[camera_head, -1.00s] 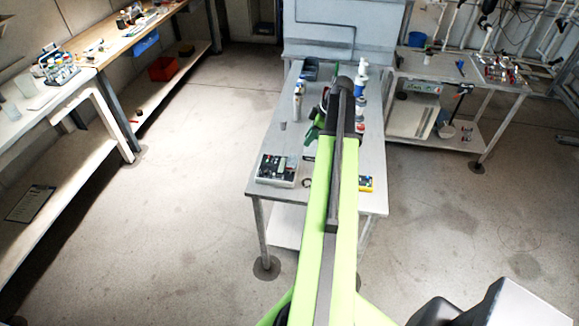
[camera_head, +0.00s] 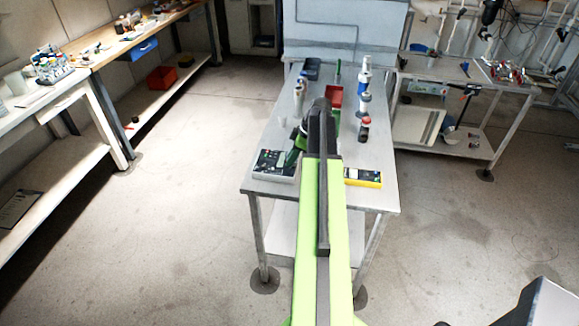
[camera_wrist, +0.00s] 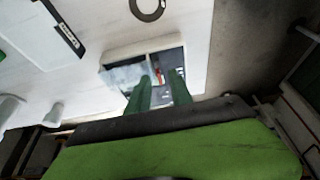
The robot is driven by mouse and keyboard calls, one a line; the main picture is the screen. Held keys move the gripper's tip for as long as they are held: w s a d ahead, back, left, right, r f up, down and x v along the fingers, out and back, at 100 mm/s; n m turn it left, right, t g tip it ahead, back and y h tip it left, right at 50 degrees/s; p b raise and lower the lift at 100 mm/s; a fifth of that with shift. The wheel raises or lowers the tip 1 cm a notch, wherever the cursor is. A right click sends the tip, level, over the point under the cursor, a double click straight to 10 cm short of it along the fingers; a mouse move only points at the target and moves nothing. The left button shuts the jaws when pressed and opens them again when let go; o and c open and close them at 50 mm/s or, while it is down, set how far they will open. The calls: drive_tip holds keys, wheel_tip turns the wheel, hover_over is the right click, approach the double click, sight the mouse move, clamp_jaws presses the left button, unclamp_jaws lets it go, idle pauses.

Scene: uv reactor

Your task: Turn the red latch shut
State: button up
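In the wrist view, a small red part (camera_wrist: 159,73), which looks like the latch, shows inside a pale-framed box (camera_wrist: 113,58). My gripper (camera_wrist: 160,75) has its two green fingers apart, with the red part seen between their tips. I cannot tell whether they touch it. In the head view, a white box with a dark top (camera_head: 272,164) sits at the near left corner of the table. My gripper (camera_head: 294,156) is just at its right edge, partly hidden by my arm. The latch cannot be made out there.
The grey table (camera_head: 382,198) also carries a yellow meter (camera_head: 363,177), a red tray (camera_head: 335,97) and several bottles (camera_head: 364,90). Benches stand along the left wall (camera_head: 75,85) and at the back right (camera_head: 500,85). The floor on both sides is clear.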

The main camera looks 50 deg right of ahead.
clamp_jaws()
idle(0.3)
